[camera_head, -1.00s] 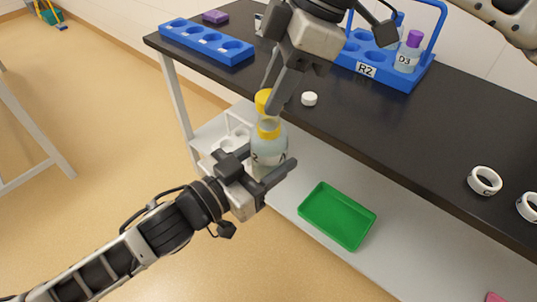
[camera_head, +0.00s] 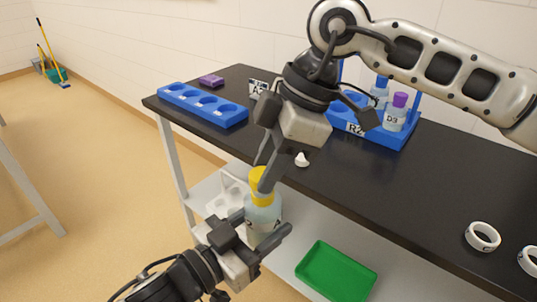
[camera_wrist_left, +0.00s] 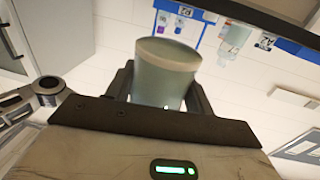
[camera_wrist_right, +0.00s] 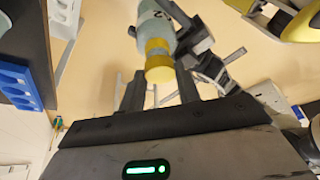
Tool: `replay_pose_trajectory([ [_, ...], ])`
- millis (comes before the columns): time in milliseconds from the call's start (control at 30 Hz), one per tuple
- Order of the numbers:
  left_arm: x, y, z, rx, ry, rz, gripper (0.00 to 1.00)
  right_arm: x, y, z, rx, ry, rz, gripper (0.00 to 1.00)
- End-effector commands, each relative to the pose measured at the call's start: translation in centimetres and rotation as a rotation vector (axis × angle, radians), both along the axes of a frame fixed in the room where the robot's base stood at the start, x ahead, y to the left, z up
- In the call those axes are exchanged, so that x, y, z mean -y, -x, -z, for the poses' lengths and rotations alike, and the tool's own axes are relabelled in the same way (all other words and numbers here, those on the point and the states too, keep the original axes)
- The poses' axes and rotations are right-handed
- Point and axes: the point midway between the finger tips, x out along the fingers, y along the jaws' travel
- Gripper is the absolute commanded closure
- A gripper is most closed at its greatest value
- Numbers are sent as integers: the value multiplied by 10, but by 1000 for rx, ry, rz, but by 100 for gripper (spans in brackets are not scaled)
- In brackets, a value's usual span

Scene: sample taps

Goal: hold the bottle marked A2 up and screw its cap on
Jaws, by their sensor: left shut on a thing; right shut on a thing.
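The bottle (camera_head: 262,220) is pale and translucent with a yellow collar at its neck; its marking is only partly readable. My left gripper (camera_head: 262,228) is shut around its body and holds it roughly upright, in front of the bench edge. Its pale base faces the left wrist view (camera_wrist_left: 165,70). The yellow cap (camera_head: 257,177) is at the bottle's mouth, with my right gripper (camera_head: 264,174) shut on it from above. In the right wrist view the cap (camera_wrist_right: 159,70) lines up with the bottle (camera_wrist_right: 152,22). Whether its thread has engaged cannot be told.
A green tray (camera_head: 335,275) lies on the lower shelf.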

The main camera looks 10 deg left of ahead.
Motion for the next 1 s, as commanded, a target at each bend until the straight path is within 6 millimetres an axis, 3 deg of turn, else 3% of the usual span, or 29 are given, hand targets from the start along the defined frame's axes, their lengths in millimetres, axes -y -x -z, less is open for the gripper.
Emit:
replay_pose_trajectory([
  [1000,0,0,-1,2,2,1,88,0,0,10,0,0,1,88],
])
